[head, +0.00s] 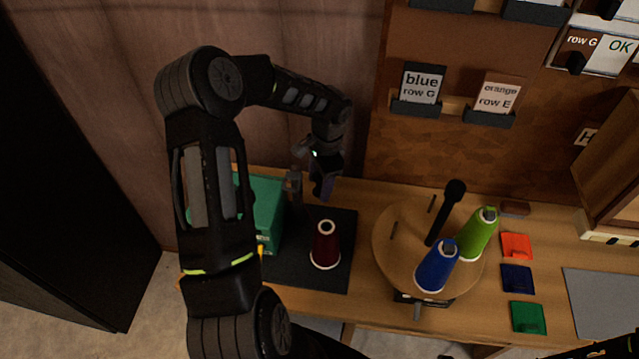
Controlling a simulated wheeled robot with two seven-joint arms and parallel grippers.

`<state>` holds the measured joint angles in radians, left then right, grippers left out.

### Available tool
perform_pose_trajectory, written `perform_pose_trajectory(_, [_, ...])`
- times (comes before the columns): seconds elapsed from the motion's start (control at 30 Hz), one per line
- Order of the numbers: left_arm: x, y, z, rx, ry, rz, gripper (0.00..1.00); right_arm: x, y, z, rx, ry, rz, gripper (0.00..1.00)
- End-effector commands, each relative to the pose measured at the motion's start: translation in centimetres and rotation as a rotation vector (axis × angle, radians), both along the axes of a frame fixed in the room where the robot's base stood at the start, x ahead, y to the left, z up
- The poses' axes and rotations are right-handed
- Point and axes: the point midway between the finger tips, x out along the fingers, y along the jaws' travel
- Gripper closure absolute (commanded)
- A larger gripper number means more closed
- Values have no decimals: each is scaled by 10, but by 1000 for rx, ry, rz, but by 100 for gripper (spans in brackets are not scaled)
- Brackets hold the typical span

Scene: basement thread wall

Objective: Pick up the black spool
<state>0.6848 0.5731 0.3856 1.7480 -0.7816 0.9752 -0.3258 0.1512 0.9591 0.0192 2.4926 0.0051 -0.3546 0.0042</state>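I cannot make out a black spool in the head view. A dark maroon spool (325,246) stands upright on the black mat (335,278). A blue spool (437,268) and a green spool (478,235) stand on the round wooden turntable (395,262). My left gripper (322,186) hangs above the back of the mat, behind the maroon spool and apart from it. Its fingers are small and dark, so I cannot tell whether they are open or shut. My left arm hides part of the table at left. My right gripper is not in view.
A green box (266,208) stands at the left, partly behind my arm. A black round-headed rod (446,212) rises at the turntable. Orange (516,245), navy and green tiles lie to its right, near a grey panel (602,300). Labelled cards (422,83) hang on the back wall.

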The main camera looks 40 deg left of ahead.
Motion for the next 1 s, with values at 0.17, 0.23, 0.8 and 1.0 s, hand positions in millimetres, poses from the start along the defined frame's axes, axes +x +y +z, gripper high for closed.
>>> perform_pose_trajectory(0.17, [0,0,0,0,0,0,58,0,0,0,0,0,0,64])
perform_pose_trajectory(0.23, [0,0,0,0,0,0,64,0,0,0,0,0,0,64])
perform_pose_trajectory(0.8, [0,0,0,0,0,0,100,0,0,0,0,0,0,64])
perform_pose_trajectory(1.0, [0,0,1,0,0,0,100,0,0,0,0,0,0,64])
